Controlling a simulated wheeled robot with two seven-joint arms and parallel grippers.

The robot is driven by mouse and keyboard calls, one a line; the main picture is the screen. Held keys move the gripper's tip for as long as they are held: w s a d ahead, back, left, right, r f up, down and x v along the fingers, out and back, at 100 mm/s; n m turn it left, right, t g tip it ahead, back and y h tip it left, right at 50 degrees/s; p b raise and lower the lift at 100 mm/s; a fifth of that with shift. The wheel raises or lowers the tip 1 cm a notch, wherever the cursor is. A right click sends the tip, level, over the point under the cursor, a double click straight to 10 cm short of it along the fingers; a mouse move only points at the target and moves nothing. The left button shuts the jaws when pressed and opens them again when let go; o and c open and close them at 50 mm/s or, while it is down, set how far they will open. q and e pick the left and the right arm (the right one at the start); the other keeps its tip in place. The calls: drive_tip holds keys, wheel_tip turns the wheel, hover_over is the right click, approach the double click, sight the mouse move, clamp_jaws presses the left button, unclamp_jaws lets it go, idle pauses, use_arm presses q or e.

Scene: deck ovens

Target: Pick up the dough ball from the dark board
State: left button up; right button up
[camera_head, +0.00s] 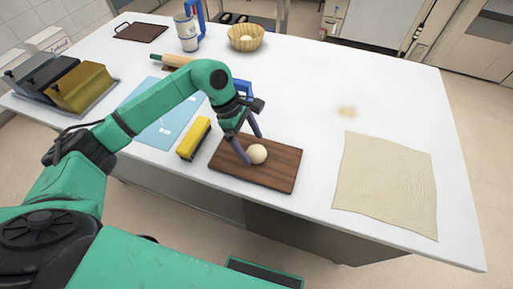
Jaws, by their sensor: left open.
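The dough ball (257,154) is small, round and cream-coloured. It rests on the dark wooden board (277,180) near the front edge of the white table. My left gripper (253,149) points down over the board, its two purple-grey fingers spread apart. One finger is at the left of the ball and the other is behind it. I cannot tell whether either finger touches the ball. My right gripper is not in view.
A yellow brush-like block (194,138) lies left of the board, by a blue mat (161,127). A beige cloth (387,184) covers the right side. The table's centre right is mostly clear.

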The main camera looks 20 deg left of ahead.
sight(257, 153)
use_arm(q)
drive_tip(key=x, duration=0.2)
drive_tip(key=shift+w+d+f, duration=0.1)
drive_tip(key=shift+d+f, duration=0.1)
drive_tip(key=shift+f, duration=0.1)
drive_tip(key=c, duration=1.4)
